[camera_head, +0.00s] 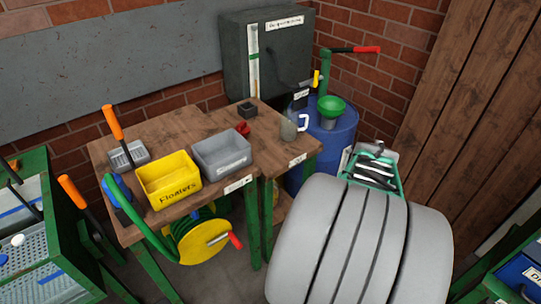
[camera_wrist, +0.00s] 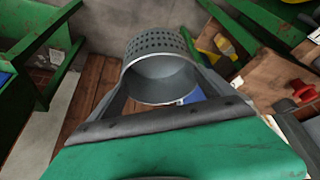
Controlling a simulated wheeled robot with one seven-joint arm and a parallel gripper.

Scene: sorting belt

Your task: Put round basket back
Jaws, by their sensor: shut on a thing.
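The round basket (camera_wrist: 160,48) is a grey cylinder with a perforated wall and a wide open mouth, at the upper middle of the wrist view. Two grey side arms run from it down to the dark edge of my gripper (camera_wrist: 165,120). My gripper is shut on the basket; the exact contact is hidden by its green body. In the head view my gripper (camera_head: 372,170) is in the air right of the wooden table, in front of the blue barrel's right side. My thick grey arm hides much below it, and the basket is hardly visible there.
The wooden table (camera_head: 190,125) carries a yellow bin (camera_head: 168,190), a grey bin (camera_head: 222,158) and small parts. A blue barrel (camera_head: 335,135) with a green funnel stands behind. A hose reel (camera_head: 200,240) hangs in front. A green-framed perforated station (camera_head: 45,270) is at left.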

